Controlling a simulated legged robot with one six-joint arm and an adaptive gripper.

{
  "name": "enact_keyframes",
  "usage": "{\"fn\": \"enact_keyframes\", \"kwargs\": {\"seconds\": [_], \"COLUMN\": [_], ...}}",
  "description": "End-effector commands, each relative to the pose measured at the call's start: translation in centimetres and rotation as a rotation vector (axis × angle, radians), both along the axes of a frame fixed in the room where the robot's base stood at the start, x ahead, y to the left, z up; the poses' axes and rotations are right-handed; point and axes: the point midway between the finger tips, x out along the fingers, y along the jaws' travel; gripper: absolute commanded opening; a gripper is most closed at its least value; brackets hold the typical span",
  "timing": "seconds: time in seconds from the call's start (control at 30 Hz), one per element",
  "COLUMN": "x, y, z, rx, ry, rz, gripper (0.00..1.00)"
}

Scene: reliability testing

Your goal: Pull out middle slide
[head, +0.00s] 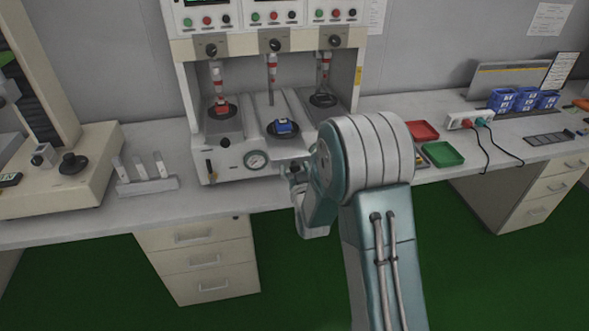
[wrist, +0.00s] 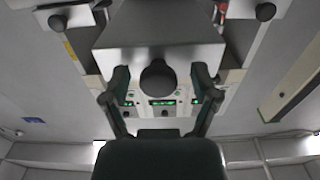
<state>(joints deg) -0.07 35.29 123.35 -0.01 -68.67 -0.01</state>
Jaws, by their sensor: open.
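The middle slide (head: 283,144) sits in the testing machine, with a black disc and a blue piece (head: 284,127) on top. In the wrist view it is a grey metal block (wrist: 160,52) with a round dark knob (wrist: 158,79) on its front. My gripper (wrist: 160,75) is open, with one finger on each side of the knob and visible gaps between. In the head view my gripper (head: 292,174) is at the front of the machine, partly hidden by my arm, which also hides the slide's knob.
The left slide (head: 222,132) carries a red piece and has its own dark knob. The right station (head: 323,100) is partly behind my arm. A pressure gauge (head: 256,160) is on the machine's front. Red (head: 423,131) and green (head: 444,154) trays lie to the right.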

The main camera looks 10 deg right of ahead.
Motion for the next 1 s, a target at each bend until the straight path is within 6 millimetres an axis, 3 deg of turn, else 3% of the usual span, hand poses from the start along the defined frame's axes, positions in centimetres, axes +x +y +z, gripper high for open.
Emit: {"fn": "enact_keyframes", "kwargs": {"seconds": [0.37,0.8,1.0], "x": [-0.8,-9.3,-11.5], "y": [0.0,0.0,0.1], "z": [0.0,-0.1,-0.2], "rx": [0.000,-0.001,-0.001], "ry": [0.001,0.003,0.002], "rz": [-0.001,0.000,0.000], "gripper": [0.79,0.79,0.79]}}
